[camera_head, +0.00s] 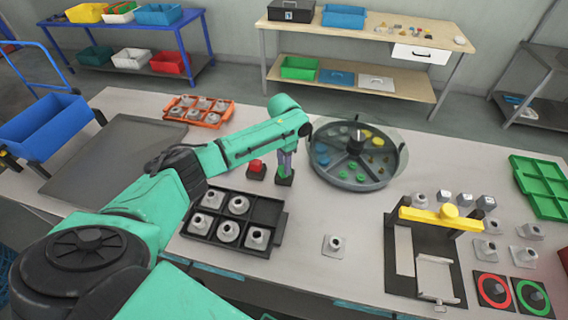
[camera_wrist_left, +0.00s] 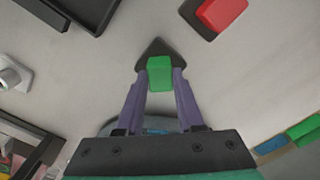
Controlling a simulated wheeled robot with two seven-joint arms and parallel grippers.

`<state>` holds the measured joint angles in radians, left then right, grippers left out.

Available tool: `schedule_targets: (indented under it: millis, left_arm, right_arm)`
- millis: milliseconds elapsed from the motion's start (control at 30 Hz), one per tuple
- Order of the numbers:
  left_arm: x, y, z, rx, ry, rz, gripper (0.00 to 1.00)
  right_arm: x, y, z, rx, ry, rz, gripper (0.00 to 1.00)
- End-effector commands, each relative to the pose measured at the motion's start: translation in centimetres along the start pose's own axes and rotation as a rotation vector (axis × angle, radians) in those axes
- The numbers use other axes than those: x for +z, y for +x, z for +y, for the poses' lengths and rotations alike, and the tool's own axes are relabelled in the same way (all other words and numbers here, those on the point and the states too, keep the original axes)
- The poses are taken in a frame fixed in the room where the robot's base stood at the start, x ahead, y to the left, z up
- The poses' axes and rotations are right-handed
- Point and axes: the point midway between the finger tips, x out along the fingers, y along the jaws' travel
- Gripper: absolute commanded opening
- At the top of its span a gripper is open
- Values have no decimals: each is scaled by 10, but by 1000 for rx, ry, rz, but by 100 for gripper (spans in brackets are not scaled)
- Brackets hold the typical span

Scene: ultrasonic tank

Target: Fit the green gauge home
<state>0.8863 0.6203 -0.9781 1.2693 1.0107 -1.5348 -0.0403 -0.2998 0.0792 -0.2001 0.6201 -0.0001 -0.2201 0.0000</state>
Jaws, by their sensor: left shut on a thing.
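My left gripper (camera_head: 286,158) comes in from the left over the middle of the table, pointing down. Its purple fingers are shut on the green gauge (camera_wrist_left: 159,73), a small green block seen in the left wrist view. A dark base (camera_head: 285,181) lies just beneath the fingertips, and it also shows behind the block in the left wrist view (camera_wrist_left: 154,48). I cannot tell whether the gauge touches this base or sits in it. A red block (camera_head: 256,165) stands on a similar dark base to the left. It also shows in the left wrist view (camera_wrist_left: 222,11). My right gripper is not in view.
A round divided dish (camera_head: 327,178) stands close right of the gripper. A black tray (camera_head: 265,213) with grey parts is in front, and an orange tray (camera_head: 172,119) is behind left. A fixture with a yellow bar (camera_head: 430,217) stands front right. Clear table lies around a lone grey part (camera_head: 335,244).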

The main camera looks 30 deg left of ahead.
Motion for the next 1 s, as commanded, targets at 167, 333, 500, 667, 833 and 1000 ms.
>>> schedule_targets:
  millis: [167,333,500,667,833,1000]
  left_arm:
    - [0,0,0,0,0,0,0]
    - [0,0,0,0,0,0,0]
    - [0,0,0,0,0,0,0]
    - [0,0,0,1,0,0,0]
    - [0,0,0,1,0,0,0]
    - [0,1,0,1,0,0,0]
  right_arm:
    - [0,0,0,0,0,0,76]
    - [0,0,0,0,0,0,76]
    - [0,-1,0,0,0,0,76]
    - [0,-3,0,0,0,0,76]
    - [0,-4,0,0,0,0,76]
    - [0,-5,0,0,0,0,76]
